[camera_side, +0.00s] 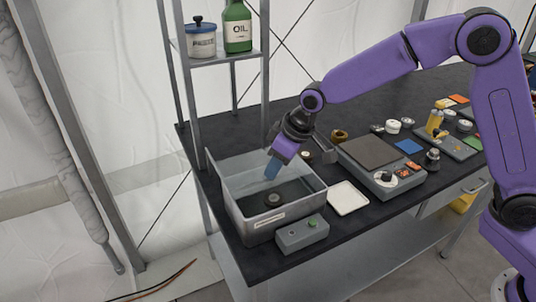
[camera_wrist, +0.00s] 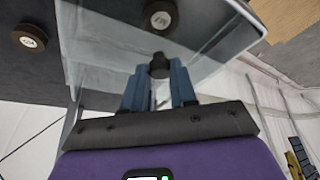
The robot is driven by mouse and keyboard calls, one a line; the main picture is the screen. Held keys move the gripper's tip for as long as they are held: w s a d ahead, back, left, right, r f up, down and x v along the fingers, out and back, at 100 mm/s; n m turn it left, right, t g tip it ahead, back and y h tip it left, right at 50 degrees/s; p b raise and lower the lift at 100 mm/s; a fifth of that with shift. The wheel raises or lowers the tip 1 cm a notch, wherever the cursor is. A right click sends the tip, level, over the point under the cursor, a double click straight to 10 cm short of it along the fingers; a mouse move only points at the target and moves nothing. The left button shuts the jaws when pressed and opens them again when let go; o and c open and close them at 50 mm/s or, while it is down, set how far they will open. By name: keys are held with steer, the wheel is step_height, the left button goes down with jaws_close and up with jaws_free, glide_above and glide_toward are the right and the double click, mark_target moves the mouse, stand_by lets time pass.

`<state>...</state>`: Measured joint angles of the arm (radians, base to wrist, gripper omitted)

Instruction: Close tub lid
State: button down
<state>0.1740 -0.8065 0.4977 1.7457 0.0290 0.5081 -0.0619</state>
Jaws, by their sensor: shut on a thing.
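The grey tub (camera_side: 249,226) stands at the left end of the dark bench, with a pale label on its front. In the wrist view a clear, see-through lid panel (camera_wrist: 110,45) spans the space ahead of my fingers; its exact tilt is hard to tell. My gripper (camera_side: 272,170) is over the back part of the tub, pointing down. In the wrist view its blue fingers (camera_wrist: 160,88) are shut on a black knob (camera_wrist: 159,65) on the lid. A dark round piece (camera_side: 273,200) lies inside the tub; a round piece also shows beyond the lid (camera_wrist: 160,15).
A grey box with a green button (camera_side: 302,234) stands before the tub. A white tray (camera_side: 348,198) and a scale-like device (camera_side: 381,165) lie to its right. A shelf post (camera_side: 179,75) rises behind on the left. Another round piece (camera_side: 305,155) sits near my gripper.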

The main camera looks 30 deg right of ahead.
steer(key=s, duration=0.6)
steer(key=shift+s, duration=0.4)
steer(key=c, duration=0.9)
jaws_free()
steer(key=shift+s, duration=0.1)
steer(key=shift+r, duration=0.15)
steer(key=v, duration=1.7)
